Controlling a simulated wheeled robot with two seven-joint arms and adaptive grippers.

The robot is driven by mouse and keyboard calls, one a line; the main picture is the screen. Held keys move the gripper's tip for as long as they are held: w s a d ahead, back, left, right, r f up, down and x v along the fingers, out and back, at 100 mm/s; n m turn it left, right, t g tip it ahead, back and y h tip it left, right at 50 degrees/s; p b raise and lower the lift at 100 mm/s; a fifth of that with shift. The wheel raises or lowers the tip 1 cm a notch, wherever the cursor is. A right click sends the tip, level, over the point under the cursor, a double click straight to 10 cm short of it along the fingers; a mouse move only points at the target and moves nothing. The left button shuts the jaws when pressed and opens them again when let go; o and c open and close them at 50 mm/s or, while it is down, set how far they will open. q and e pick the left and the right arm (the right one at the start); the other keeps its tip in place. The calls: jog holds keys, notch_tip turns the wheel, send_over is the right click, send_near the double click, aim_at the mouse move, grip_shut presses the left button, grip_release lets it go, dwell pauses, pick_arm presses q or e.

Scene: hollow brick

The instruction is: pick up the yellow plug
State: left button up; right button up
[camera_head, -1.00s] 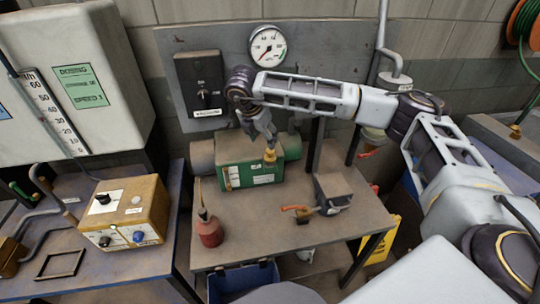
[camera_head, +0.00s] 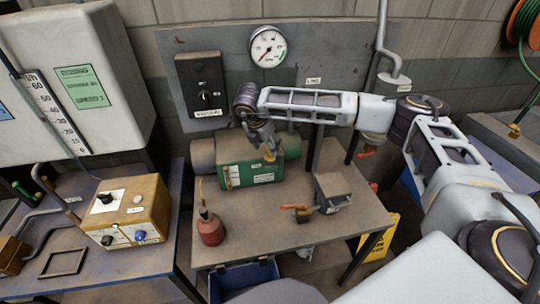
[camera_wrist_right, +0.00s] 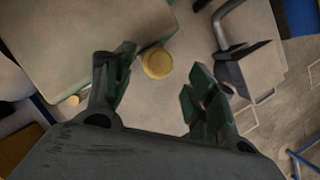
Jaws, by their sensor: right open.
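The yellow plug (camera_head: 269,156) sits at the right end of the green box (camera_head: 236,174) on the workbench. In the right wrist view the plug (camera_wrist_right: 157,63) shows as a round yellow disc beyond the fingertips, between the two fingers and nearer the left one. My right gripper (camera_head: 266,146) is just above the plug in the head view, pointing down, and partly hides it. In the wrist view the right gripper (camera_wrist_right: 157,90) is open, its dark green fingers spread and nothing held between them. My left gripper is not in view.
A red oil can (camera_head: 210,228) and a grey block with an orange lever (camera_head: 331,190) stand on the workbench (camera_head: 262,237). A panel with a black switch box (camera_head: 203,90) and a gauge (camera_head: 268,47) is behind. The front middle of the bench is clear.

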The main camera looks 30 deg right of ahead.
aim_at(269, 151)
jog(key=shift+p+x, duration=0.65)
jog(key=shift+x, duration=0.9)
jog(key=shift+w+d+f, duration=0.1)
jog(key=shift+w+f, duration=0.05)
jog(key=shift+f, duration=0.55)
jog(key=c, duration=1.1)
